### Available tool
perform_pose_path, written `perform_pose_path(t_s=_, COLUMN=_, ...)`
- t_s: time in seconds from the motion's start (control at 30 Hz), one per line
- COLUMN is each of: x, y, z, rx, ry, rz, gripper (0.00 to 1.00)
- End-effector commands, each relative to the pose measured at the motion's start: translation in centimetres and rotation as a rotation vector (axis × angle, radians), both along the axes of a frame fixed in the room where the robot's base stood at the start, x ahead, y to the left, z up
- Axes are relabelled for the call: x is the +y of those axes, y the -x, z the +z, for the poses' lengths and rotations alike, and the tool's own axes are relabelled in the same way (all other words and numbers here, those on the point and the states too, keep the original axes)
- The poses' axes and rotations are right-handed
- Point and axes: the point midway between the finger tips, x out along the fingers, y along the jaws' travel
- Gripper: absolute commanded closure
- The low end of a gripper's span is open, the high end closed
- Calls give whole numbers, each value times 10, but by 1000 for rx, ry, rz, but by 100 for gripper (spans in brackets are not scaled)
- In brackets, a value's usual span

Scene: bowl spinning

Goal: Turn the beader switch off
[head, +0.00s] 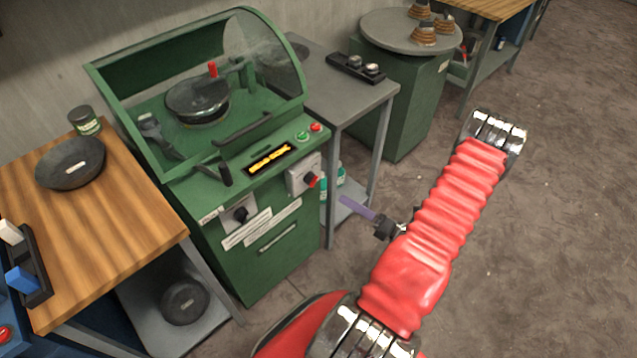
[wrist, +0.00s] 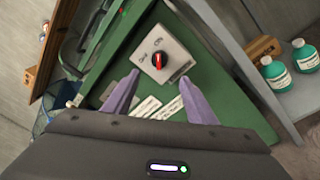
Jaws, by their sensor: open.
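The green machine (head: 245,250) has a red-tipped rotary switch (head: 311,180) on a light plate at the right of its front. The same switch (wrist: 158,60) is in the wrist view, with a red knob on a grey plate marked with lettering. Which mark the knob points at is too small to tell. A second, dark knob (head: 239,214) sits on a plate lower left. My gripper (wrist: 160,79) is open and empty, its two purple fingers apart, with the switch ahead between the tips. In the head view my gripper (head: 356,208) is right of the machine front.
A clear curved hood (head: 270,60) covers a pan on the machine. A grey side table (head: 350,100) with bottles on its lower shelf stands at the right. A wooden bench (head: 110,205) with a dark pan is at the left. Floor is clear at the right.

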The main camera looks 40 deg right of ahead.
Motion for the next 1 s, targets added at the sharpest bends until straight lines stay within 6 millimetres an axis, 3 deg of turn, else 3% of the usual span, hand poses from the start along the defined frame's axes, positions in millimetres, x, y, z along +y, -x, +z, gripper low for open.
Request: perform_pose_path(t_s=1.0, x=19, y=-114, z=0, rx=-1, ry=2, rz=5, gripper=48)
